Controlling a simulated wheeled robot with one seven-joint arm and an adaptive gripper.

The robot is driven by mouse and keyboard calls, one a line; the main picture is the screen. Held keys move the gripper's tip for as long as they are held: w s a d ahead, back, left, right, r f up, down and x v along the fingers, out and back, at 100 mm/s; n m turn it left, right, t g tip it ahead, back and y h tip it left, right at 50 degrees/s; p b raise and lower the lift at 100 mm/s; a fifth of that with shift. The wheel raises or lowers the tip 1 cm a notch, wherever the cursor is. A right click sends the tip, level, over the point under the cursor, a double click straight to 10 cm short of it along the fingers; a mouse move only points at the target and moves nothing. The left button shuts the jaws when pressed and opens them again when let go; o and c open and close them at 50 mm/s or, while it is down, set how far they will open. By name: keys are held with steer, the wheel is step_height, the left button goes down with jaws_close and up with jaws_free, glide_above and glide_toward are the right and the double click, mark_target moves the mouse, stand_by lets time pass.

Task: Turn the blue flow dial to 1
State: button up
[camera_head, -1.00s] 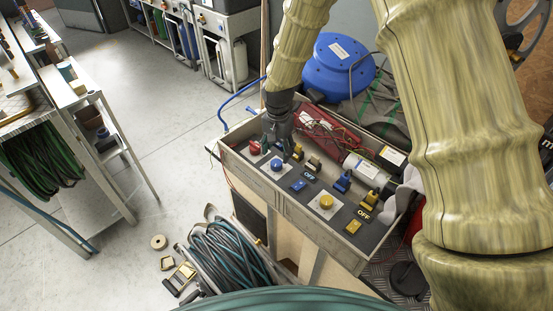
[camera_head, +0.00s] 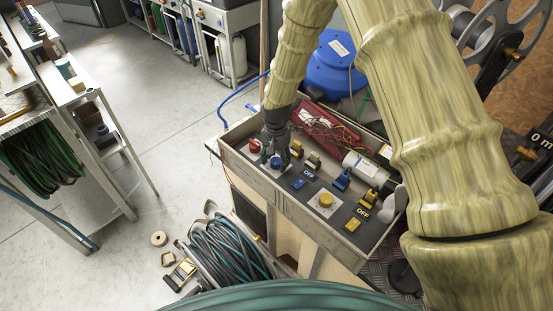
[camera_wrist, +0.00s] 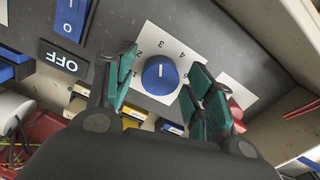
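The blue flow dial (camera_wrist: 160,76) is a round knob on a white numbered plate (camera_wrist: 150,42) in the wrist view. Its pale pointer line points up in that picture, roughly toward the 3; the lowest numbers are hard to read. My gripper (camera_wrist: 158,92) is open, with one green-padded finger on the left of the dial and the others on the right. Gaps show between the pads and the knob. In the head view my gripper (camera_head: 275,153) stands over the dial, which is mostly hidden there.
A red knob (camera_head: 254,146) lies beside the dial, close to my fingers. A yellow knob (camera_head: 326,201), blue rocker switches (camera_head: 298,184) and OFF labels share the panel. The panel box's raised rim (camera_head: 290,206) surrounds them. A hose coil (camera_head: 225,252) lies on the floor in front.

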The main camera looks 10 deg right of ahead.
steer(key=shift+f, duration=0.1)
steer(key=c, duration=0.7)
steer(key=shift+c, duration=0.2)
steer(key=shift+n, duration=0.3)
steer(key=n, duration=0.3)
steer(key=shift+w+n, duration=0.1)
steer(key=shift+n, duration=0.2)
steer(key=n, duration=0.3)
steer(key=shift+d+n, duration=0.1)
steer(key=shift+n, duration=0.2)
steer(key=n, duration=0.6)
steer(key=shift+w+d, duration=0.1)
steer(key=n, duration=0.5)
steer(key=shift+w+n+p, duration=0.1)
steer(key=shift+n+p, duration=0.2)
steer(key=shift+n, duration=0.1)
